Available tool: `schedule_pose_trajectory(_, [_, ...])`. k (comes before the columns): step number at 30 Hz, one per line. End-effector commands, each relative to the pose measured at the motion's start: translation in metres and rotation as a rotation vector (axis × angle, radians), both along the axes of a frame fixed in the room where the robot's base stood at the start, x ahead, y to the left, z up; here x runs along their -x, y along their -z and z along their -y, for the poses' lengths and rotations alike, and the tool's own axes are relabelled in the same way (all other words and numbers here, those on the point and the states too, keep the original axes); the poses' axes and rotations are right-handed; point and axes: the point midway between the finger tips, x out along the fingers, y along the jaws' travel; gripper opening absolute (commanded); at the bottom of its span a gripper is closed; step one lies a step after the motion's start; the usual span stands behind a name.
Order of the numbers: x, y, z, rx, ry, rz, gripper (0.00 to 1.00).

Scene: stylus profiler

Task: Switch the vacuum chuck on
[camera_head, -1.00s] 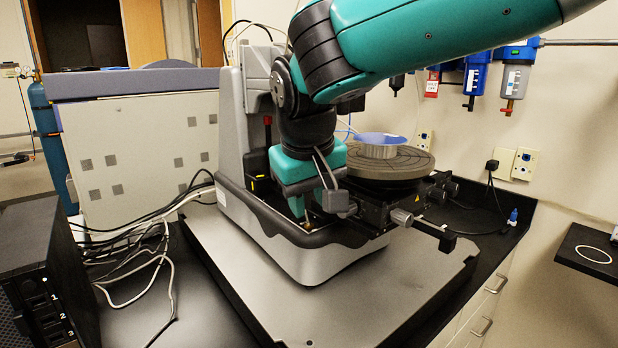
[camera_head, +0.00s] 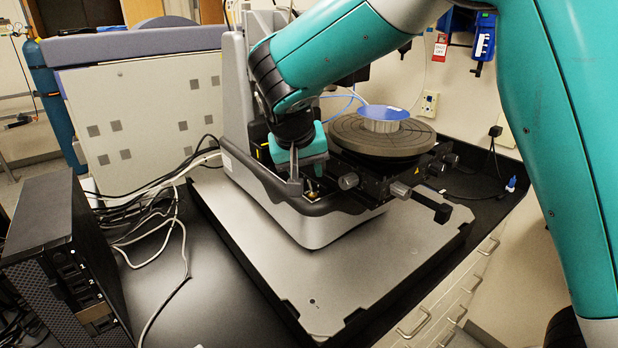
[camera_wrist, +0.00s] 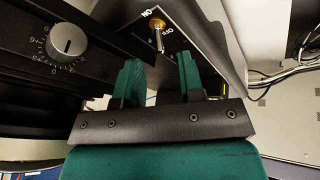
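The vacuum chuck's toggle switch (camera_wrist: 158,36) shows in the wrist view as a small brass and silver lever on a dark panel, with upside-down ON and OFF lettering beside it. I cannot tell for sure which way the lever is thrown. My gripper (camera_wrist: 160,68) has its two green fingers apart, with nothing between them. The switch appears just past the fingertips, in line with the gap. In the head view my gripper (camera_head: 308,178) is low at the front of the profiler's base. The round chuck stage (camera_head: 350,135) carries a blue-topped disc (camera_head: 384,113).
A grey knob (camera_wrist: 66,42) with a numbered dial is left of the fingers in the wrist view. Stage knobs (camera_head: 399,190) stick out right of my gripper. Cables (camera_head: 150,215) lie at the left. The metal base plate (camera_head: 340,270) is clear in front.

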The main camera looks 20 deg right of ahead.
Motion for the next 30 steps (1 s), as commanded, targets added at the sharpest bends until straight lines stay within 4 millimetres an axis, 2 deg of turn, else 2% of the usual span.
schedule_pose_trajectory(3, [-0.006, 0.018, 0.007, 0.001, 0.002, -0.004, 0.36])
schedule_pose_trajectory(9, [-0.013, 0.036, 0.012, 0.000, -0.001, -0.001, 0.36])
schedule_pose_trajectory(19, [-0.014, 0.039, 0.013, -0.001, -0.001, 0.001, 0.36])
schedule_pose_trajectory(20, [-0.014, 0.039, 0.013, 0.000, -0.001, 0.001, 0.31])
schedule_pose_trajectory(24, [-0.014, 0.039, 0.013, -0.001, -0.001, 0.001, 0.00])
schedule_pose_trajectory(30, [-0.014, 0.040, 0.013, -0.002, -0.001, 0.004, 0.00])
